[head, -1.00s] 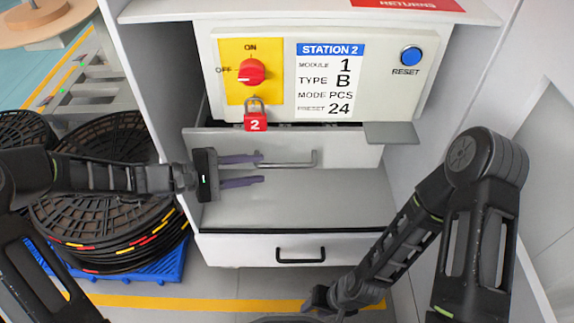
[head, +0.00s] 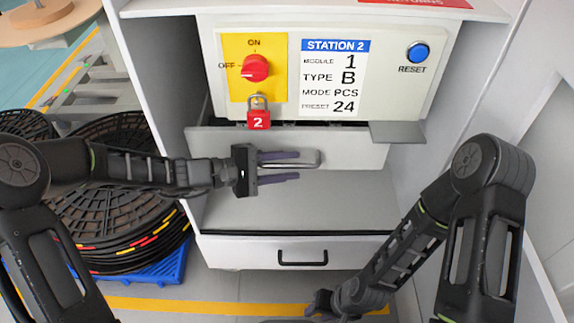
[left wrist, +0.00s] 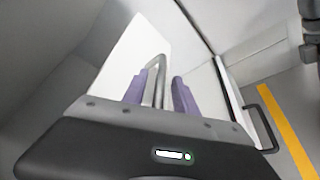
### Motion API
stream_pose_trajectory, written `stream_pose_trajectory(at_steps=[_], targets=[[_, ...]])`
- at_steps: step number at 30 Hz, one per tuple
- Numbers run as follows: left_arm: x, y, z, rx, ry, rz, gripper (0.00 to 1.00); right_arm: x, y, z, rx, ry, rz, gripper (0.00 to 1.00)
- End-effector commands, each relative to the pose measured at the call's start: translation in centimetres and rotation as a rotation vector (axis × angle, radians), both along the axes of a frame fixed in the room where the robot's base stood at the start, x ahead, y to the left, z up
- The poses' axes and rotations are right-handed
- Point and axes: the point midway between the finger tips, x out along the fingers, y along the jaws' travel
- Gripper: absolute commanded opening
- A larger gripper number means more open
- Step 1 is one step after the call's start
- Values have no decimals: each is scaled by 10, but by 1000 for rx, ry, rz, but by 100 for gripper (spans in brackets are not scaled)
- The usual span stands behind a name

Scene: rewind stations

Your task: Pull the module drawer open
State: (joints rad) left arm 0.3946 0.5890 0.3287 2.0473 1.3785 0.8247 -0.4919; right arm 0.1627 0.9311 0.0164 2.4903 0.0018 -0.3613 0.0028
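The module drawer's pale grey front (head: 355,150) is below the station panel in the head view. Its grey bar handle (head: 319,160) runs sideways across the front. My left gripper (head: 298,166) is at the handle, with its purple fingers apart, one above and one below the bar. In the left wrist view the handle (left wrist: 160,70) stands between the open fingers (left wrist: 160,92), closer to the left one; no grip on it shows. My right gripper (head: 322,304) is low at the bottom edge of the head view; its fingers are not clear.
A lower drawer with a black handle (head: 302,258) is below. The panel above carries a red switch (head: 255,68), a red padlock (head: 259,119) and a blue reset button (head: 418,52). A grey ledge (head: 397,132) juts out at right. Black reels (head: 120,215) stand at left.

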Motion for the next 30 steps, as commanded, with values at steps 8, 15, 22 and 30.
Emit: stream_pose_trajectory(at_steps=[8,15,22,30], targets=[[0,0,0,0,0,0,15,0,0,0,0,0,0,36],[0,0,0,0,0,0,0,0,0,0,0,1,0,36],[0,0,0,0,0,0,0,0,0,0,0,1,1,36],[0,0,0,0,0,0,0,0,0,0,0,1,1,36]])
